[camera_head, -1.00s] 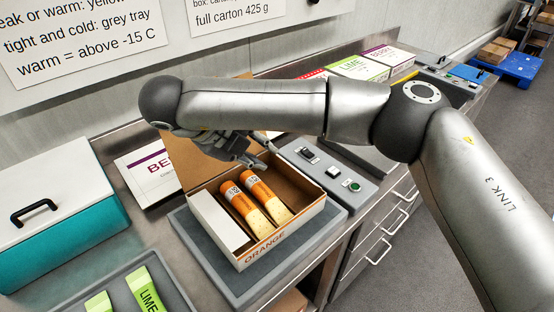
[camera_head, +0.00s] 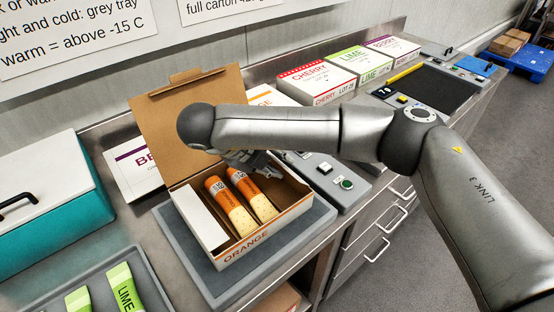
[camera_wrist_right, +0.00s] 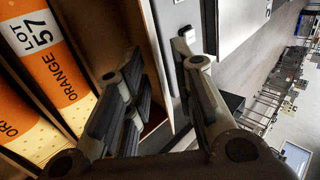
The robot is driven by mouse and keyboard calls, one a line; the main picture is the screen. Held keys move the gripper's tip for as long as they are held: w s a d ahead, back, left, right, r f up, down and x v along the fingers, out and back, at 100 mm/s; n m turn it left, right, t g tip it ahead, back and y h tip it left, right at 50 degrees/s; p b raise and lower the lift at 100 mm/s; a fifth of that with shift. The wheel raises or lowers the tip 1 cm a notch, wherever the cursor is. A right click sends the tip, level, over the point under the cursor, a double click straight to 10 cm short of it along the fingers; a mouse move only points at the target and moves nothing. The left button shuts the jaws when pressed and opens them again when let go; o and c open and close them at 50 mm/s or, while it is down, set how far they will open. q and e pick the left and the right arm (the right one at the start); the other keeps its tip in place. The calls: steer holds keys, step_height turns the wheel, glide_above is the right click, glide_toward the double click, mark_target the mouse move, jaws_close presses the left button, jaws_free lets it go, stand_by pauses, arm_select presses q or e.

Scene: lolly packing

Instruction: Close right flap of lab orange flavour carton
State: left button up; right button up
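The orange carton (camera_head: 256,243) stands open with its brown lid (camera_head: 175,112) raised at the back. Two orange-wrapped lollies (camera_head: 226,205) lie inside. A white panel, probably the left flap (camera_head: 199,217), covers the left side. My right gripper (camera_head: 262,168) is over the carton's back right part, partly hidden by its own arm. In the right wrist view the open right gripper (camera_wrist_right: 165,105) has one finger over the carton's inside and one beyond its right edge (camera_wrist_right: 150,60). Whether that edge is flap or wall, and whether fingers touch it, I cannot tell. My left gripper is not in view.
The carton sits on a grey platform (camera_head: 190,262), with a button panel (camera_head: 345,192) to its right. A berry carton (camera_head: 128,172) and teal box (camera_head: 62,215) are left. A grey tray (camera_head: 150,262) holds lime lollies. Cherry (camera_head: 316,82) and lime cartons stand behind.

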steer(key=shift+d+f, duration=0.15)
steer(key=shift+f, duration=0.05)
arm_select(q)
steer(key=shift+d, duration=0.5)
arm_select(e)
steer(key=shift+w+d+f, duration=0.1)
steer(key=shift+w, duration=0.05)
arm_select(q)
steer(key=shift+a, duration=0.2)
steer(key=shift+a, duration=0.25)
arm_select(e)
jaws_close()
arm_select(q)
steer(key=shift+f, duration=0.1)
arm_select(e)
steer(key=shift+f, duration=0.1)
